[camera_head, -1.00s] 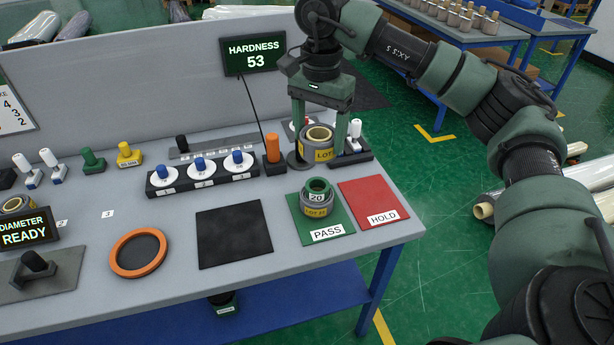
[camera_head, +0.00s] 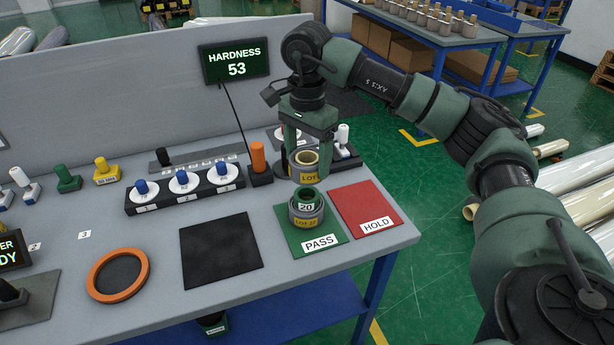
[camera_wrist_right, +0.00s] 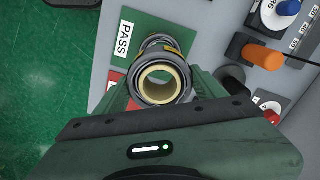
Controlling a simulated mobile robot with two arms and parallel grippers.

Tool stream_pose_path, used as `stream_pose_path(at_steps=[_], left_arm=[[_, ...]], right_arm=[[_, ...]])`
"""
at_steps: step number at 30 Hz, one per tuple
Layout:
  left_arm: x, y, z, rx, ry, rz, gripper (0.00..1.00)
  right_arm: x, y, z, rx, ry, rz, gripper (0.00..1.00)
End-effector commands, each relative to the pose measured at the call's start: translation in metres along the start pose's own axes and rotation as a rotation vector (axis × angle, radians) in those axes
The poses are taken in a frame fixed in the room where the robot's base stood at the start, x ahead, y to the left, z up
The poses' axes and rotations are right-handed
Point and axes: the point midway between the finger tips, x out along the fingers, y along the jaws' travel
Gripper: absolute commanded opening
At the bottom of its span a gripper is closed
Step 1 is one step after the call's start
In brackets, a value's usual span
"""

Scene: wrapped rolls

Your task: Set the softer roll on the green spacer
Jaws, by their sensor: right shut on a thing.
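My right gripper (camera_head: 306,160) is shut on a grey wrapped roll (camera_head: 304,175) with a yellow LOT label and a pale core. The roll is upright, close above and slightly behind the green spacer (camera_head: 307,195), which is marked 20. The spacer sits at the top of another grey roll (camera_head: 306,221) labelled LOT 20, on the green PASS mat (camera_head: 331,233). In the right wrist view the held roll (camera_wrist_right: 163,98) covers most of the lower roll and hides the spacer. I cannot tell whether the held roll touches the spacer. My left gripper is not in view.
The red HOLD mat (camera_head: 360,203) is bare. A hardness display (camera_head: 236,62) reads 53. A black mat (camera_head: 220,253), an orange ring (camera_head: 117,275), a stand of white dials (camera_head: 184,188) and an orange post (camera_head: 259,163) are on the table.

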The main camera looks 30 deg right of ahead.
Motion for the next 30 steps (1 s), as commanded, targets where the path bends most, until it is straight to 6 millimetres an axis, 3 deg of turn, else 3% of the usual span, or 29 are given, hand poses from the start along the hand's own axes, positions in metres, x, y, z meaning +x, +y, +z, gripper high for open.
stream_pose_path(at_steps=[13,27,28,30], left_arm=[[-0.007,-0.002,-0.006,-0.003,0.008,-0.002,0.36],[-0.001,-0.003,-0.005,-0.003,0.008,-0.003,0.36],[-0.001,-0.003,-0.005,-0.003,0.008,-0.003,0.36],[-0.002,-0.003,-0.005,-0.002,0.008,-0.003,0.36]], right_arm=[[0.051,0.000,0.000,-0.001,0.001,0.000,0.16],[0.059,-0.001,0.000,-0.001,0.001,-0.002,0.16],[0.059,0.000,0.000,-0.001,0.001,-0.001,0.73],[0.058,0.000,0.000,-0.001,0.001,-0.001,0.92]])
